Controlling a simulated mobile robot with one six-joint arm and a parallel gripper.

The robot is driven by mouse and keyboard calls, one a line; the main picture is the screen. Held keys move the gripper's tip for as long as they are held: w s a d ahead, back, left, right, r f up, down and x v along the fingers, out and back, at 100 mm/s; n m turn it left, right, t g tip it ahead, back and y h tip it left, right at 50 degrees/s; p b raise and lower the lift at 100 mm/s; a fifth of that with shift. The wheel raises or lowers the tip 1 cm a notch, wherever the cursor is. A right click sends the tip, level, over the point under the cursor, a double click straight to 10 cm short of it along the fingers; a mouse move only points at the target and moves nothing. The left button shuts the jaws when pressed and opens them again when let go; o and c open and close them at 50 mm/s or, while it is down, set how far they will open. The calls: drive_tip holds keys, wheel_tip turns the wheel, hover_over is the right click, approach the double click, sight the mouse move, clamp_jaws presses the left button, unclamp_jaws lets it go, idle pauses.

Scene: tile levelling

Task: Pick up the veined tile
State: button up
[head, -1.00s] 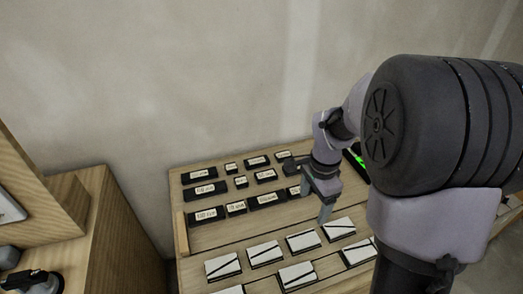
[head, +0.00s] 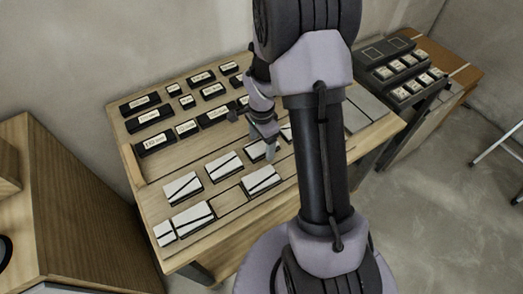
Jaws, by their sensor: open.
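Several white tiles with dark diagonal lines, like veins, lie on the wooden bench (head: 150,190) in the head view. One veined tile (head: 183,188) is at the left, another (head: 224,166) is right of it, and a third (head: 262,181) is nearer the front. A larger one (head: 193,218) lies at the front left. My gripper (head: 264,146) is open, above or beside a white tile (head: 255,151) that it partly covers. I cannot tell whether they touch. Tiles farther right are partly hidden by my arm.
Rows of dark labelled blocks (head: 155,143) stand at the back of the bench. A small white piece (head: 164,233) lies at the front left corner. A dark rack with pale pieces (head: 402,68) stands at the right. A wooden cabinet (head: 75,200) is at the left.

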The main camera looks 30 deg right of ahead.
drive_tip(key=c, duration=1.5)
